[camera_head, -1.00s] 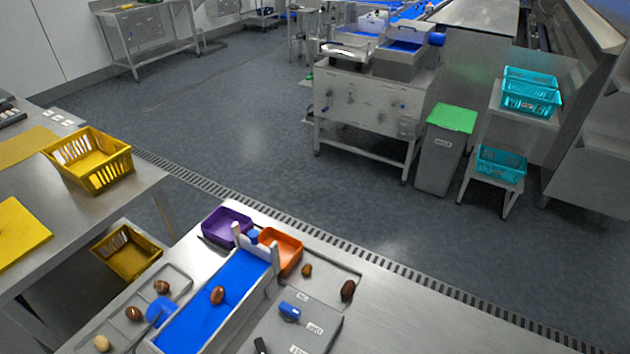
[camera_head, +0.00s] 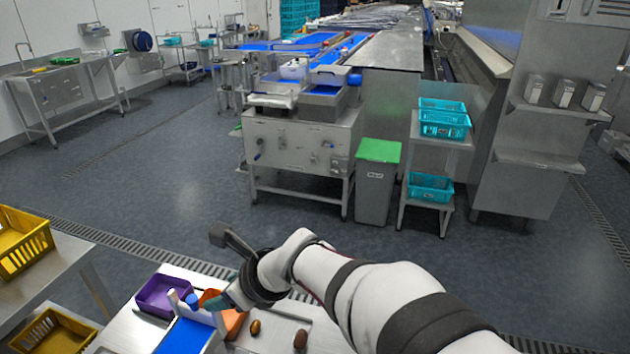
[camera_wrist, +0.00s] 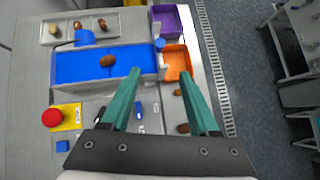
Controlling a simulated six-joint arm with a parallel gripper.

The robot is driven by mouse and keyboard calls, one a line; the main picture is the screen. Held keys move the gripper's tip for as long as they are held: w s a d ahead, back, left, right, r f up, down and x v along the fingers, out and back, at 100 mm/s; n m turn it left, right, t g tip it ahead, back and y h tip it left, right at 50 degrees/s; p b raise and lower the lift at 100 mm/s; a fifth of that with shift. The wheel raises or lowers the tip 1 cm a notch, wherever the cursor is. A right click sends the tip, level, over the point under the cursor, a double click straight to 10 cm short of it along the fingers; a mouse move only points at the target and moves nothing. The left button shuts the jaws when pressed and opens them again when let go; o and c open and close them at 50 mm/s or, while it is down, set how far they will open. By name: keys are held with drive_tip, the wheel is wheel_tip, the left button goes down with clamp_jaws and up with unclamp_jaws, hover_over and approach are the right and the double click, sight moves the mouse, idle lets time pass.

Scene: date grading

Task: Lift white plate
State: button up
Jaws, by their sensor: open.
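A white upright plate (camera_wrist: 157,61) stands across the end of the blue belt (camera_wrist: 85,66), with a blue knob (camera_wrist: 160,44) beside it. In the head view its place is partly hidden behind my gripper (camera_head: 218,303). In the wrist view my gripper (camera_wrist: 159,73) is open, its two teal fingers apart and pointing towards the belt end. The plate lies between the fingertips in that picture; I cannot tell whether they touch it. Nothing is held. A brown date (camera_wrist: 107,61) lies on the belt.
A purple bin (camera_head: 156,296) and an orange bin (camera_wrist: 177,62) sit beyond the belt end. Several dates lie in a tray beside the belt; two more (camera_head: 254,327) (camera_head: 300,339) lie on the right. A red button (camera_wrist: 52,118) is on a yellow base. Floor lies beyond the table edge.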

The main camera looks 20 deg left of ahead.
sight(193, 300)
drive_tip(key=shift+m, duration=0.4)
drive_tip(key=x, duration=1.6)
drive_tip(key=shift+w+a, duration=0.15)
drive_tip(key=shift+a, duration=0.35)
drive_tip(key=shift+c, duration=0.3)
clamp_jaws()
